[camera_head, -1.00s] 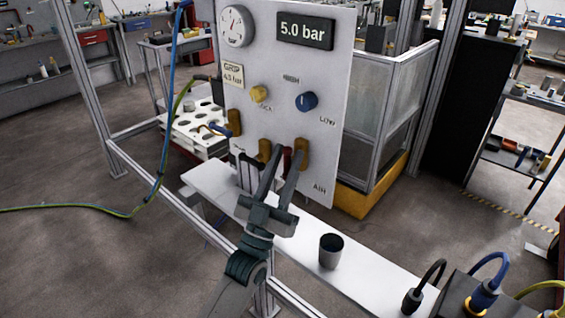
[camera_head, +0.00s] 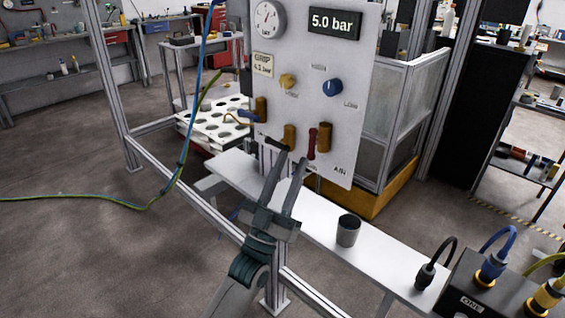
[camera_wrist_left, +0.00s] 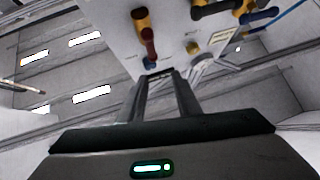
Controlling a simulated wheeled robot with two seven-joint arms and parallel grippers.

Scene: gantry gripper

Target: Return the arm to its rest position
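My left gripper (camera_head: 293,160) reaches up from the bottom of the head view. Its two fingers are apart and nothing shows held between them. The fingertips are in front of the lower edge of the white panel (camera_head: 352,100), below and left of a red-handled valve (camera_head: 312,144). In the left wrist view the same gripper (camera_wrist_left: 161,76) shows with a gap between its fingers, and the red valve handle (camera_wrist_left: 148,42) is beyond it, up and left. My right gripper is in neither view.
The panel bears a gauge (camera_head: 268,18), a yellow knob (camera_head: 288,81), a blue knob (camera_head: 332,88) and orange fittings (camera_head: 290,138). A white bench (camera_head: 323,221) holds a grey cup (camera_head: 348,231). A dark box with cables (camera_head: 470,296) stands at lower right. A blue hose (camera_head: 196,90) hangs left.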

